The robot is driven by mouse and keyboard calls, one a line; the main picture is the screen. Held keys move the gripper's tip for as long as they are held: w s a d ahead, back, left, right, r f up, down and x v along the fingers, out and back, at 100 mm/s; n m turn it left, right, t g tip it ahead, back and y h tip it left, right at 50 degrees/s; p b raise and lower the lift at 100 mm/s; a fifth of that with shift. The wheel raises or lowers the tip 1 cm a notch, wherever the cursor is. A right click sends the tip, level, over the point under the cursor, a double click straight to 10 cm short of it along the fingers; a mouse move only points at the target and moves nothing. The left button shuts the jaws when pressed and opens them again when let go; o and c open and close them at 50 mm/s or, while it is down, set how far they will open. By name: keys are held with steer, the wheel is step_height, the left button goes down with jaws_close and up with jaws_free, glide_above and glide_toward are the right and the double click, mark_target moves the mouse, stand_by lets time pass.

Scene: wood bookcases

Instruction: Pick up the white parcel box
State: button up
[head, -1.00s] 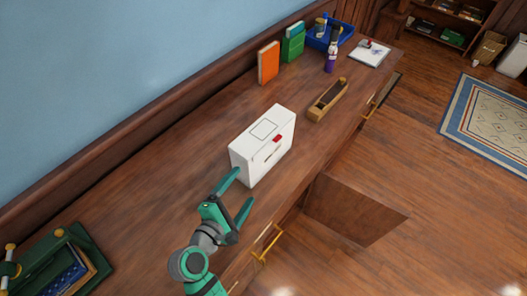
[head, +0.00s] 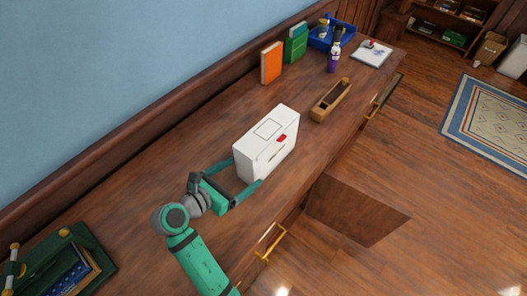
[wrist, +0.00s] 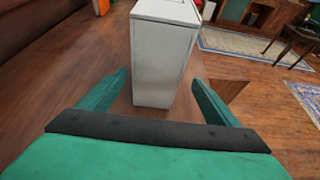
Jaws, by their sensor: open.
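The white parcel box (head: 266,146) stands upright on the wooden counter, with a red mark on its right side. In the wrist view the white box (wrist: 164,60) is straight ahead, its near end facing me. My green gripper (head: 246,176) is open at the box's near end. In the wrist view one finger of my gripper (wrist: 158,92) is on each side, with the box's near end between or just beyond the fingertips. I cannot tell whether either finger touches the box.
A wooden tray (head: 330,101), an orange book (head: 271,62), a green book (head: 296,45), a purple bottle (head: 334,57) and a blue bin (head: 322,42) are farther along the counter. A green tray (head: 88,243) is at lower left.

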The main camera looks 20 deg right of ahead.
mark_target(246, 171)
steer(key=x, duration=0.5)
steer(key=shift+r, duration=0.1)
steer(key=shift+w+x, duration=0.15)
steer(key=shift+x, duration=1.2)
steer(key=shift+w+x, duration=0.15)
steer(key=shift+x, duration=1.2)
steer(key=shift+a+r, duration=0.1)
steer(key=shift+r, duration=0.05)
steer(key=c, duration=1.4)
steer(key=shift+r, duration=0.1)
